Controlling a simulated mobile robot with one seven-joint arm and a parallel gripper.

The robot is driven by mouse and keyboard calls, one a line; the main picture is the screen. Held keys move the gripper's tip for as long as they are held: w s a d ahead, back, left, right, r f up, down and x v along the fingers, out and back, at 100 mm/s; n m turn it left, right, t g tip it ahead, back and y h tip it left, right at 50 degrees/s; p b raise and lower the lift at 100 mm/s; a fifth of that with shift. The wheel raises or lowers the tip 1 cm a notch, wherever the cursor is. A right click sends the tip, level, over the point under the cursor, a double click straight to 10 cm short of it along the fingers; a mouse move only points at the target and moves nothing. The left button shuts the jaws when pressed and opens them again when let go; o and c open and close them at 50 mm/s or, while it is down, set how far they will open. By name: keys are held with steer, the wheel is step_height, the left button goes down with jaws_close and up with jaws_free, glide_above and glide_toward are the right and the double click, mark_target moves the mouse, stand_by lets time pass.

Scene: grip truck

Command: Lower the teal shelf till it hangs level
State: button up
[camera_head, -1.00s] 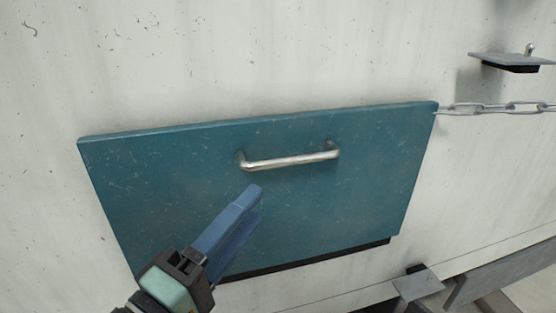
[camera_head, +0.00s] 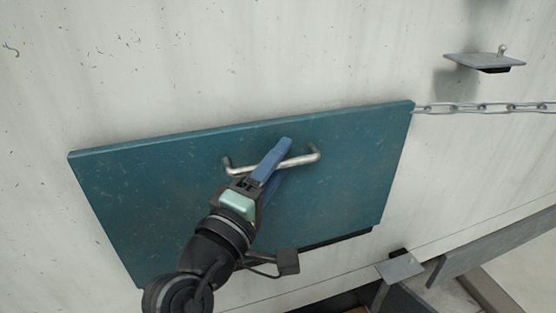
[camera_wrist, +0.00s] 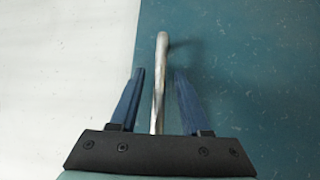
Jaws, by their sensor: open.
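The teal shelf (camera_head: 340,190) is folded up against the pale wall, its scuffed face towards me. A silver bar handle (camera_head: 304,158) is fixed near its upper edge. My gripper (camera_head: 283,158) is at the middle of the handle, its blue fingers crossing the bar in the head view. In the wrist view the handle (camera_wrist: 160,75) runs between the two open fingers (camera_wrist: 157,75), with a gap on each side. The teal face (camera_wrist: 240,70) lies behind and to the right. The arm hides part of the shelf's lower left.
A chain (camera_head: 480,108) runs from the shelf's upper right corner along the wall to the right. A small metal bracket plate (camera_head: 484,62) with a knob juts from the wall above it. Grey metal parts (camera_head: 400,268) stand at the lower right. The wall above the shelf is clear.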

jaws_close()
stand_by(1.3)
